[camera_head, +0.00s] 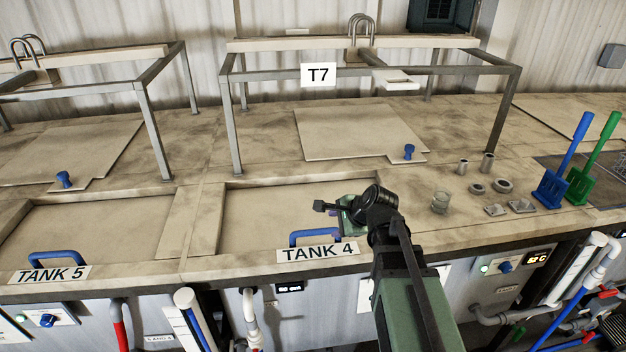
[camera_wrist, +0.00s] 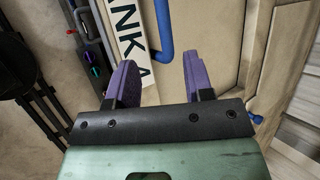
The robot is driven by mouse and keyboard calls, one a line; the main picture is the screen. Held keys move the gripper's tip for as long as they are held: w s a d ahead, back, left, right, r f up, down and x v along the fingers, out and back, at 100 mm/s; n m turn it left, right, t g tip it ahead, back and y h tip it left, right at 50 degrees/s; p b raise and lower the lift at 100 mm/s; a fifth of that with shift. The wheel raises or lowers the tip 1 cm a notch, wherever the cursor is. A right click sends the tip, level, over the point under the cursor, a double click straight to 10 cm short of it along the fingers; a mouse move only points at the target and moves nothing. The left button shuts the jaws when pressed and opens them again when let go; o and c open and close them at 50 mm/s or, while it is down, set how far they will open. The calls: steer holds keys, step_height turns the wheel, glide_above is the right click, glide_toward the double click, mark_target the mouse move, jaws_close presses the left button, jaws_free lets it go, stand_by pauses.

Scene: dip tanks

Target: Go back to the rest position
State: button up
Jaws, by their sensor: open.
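My gripper (camera_wrist: 155,80) has two purple fingers standing apart, with nothing between them in the wrist view. In the head view my green arm reaches up from the bottom, and the gripper (camera_head: 322,207) is over the front right part of the tank 4 opening, partly hidden by my wrist. The TANK 4 label (camera_head: 318,252) and a blue handle (camera_head: 316,235) are just in front of it. The blue handle also shows beyond the fingers in the wrist view (camera_wrist: 163,40).
A frame with a T7 sign (camera_head: 318,74) stands behind tank 4. Tank 5 (camera_head: 90,240) lies left.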

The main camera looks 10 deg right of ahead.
steer(key=s+a+f+n+g+h+b, duration=0.2)
steer(key=s+f+n+g+h+b, duration=0.2)
steer(key=s+f+n+b, duration=0.6)
steer(key=s+f+n+g, duration=0.2)
steer(key=s+f+n, duration=0.2)
steer(key=n, duration=0.3)
steer(key=shift+s+a+f+g, duration=0.2)
steer(key=shift+s+a+g, duration=0.15)
steer(key=shift+s, duration=0.15)
stand_by(0.4)
